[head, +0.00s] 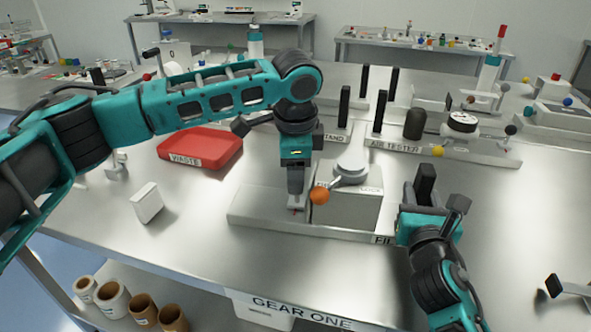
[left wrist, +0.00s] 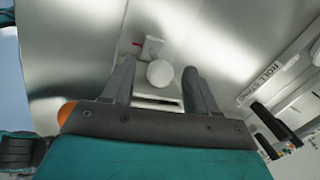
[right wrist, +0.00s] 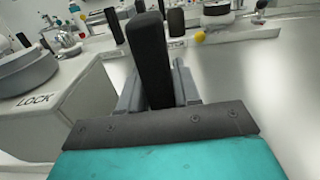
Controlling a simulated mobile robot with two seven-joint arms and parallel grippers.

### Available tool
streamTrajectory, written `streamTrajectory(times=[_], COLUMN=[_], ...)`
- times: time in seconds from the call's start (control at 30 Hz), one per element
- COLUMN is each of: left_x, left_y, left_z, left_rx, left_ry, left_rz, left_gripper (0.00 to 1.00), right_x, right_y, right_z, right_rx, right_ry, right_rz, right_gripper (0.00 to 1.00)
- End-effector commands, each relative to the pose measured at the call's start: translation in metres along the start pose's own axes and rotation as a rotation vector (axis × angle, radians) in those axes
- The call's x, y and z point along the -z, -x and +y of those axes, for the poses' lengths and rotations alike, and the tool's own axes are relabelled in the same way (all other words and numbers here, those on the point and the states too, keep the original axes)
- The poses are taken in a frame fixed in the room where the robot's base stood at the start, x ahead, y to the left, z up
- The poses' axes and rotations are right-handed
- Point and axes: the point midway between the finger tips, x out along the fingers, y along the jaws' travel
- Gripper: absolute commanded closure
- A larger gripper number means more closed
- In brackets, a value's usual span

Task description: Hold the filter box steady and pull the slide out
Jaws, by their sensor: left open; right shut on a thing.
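The grey filter box (head: 347,212) stands on a long metal base (head: 262,207), with a round lid and a lever with an orange ball (head: 319,195). The word LOCK shows on the box in the right wrist view (right wrist: 40,125). My left gripper (head: 297,207) points down at the left side of the box, open. In the left wrist view a white round knob (left wrist: 160,73) on a pale plate, apparently the slide, lies between its fingers. My right gripper (head: 427,205) is right of the box, shut on a black upright handle (right wrist: 150,55). The handle's foot is hidden.
A red WASTE tray (head: 200,148) and a white block (head: 147,203) lie left of the box. Behind are black posts (head: 345,106) and the air tester (head: 460,125). A small metal stand (head: 570,288) is at the right. Bare table lies at the front left.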

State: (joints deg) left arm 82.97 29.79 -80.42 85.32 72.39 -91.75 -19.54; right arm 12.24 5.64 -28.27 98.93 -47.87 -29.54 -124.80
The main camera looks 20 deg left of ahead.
Motion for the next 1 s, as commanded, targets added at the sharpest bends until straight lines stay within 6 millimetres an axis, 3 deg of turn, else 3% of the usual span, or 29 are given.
streamTrajectory(times=[0.03,0.37,0.9,1.0], left_x=[0.0001,0.0004,0.0006,0.0007], left_y=[-0.0036,-0.0057,-0.0053,-0.0053], left_z=[0.0002,0.0003,0.0008,0.0009], left_rx=[0.0,0.0,-0.001,-0.001], left_ry=[0.0,-0.001,-0.002,-0.002], left_rz=[0.0,0.001,0.002,0.002], left_gripper=[0.42,0.44,0.95,1.0], right_x=[0.0135,0.0136,0.0136,0.0136], right_y=[0.0023,0.0023,0.0023,0.0023], right_z=[0.0003,0.0003,0.0002,0.0002], right_rx=[0.001,0.001,0.002,0.002], right_ry=[0.002,0.002,0.002,0.002], right_rz=[0.027,0.027,0.027,0.028], right_gripper=[1.0,1.0,1.0,1.0])
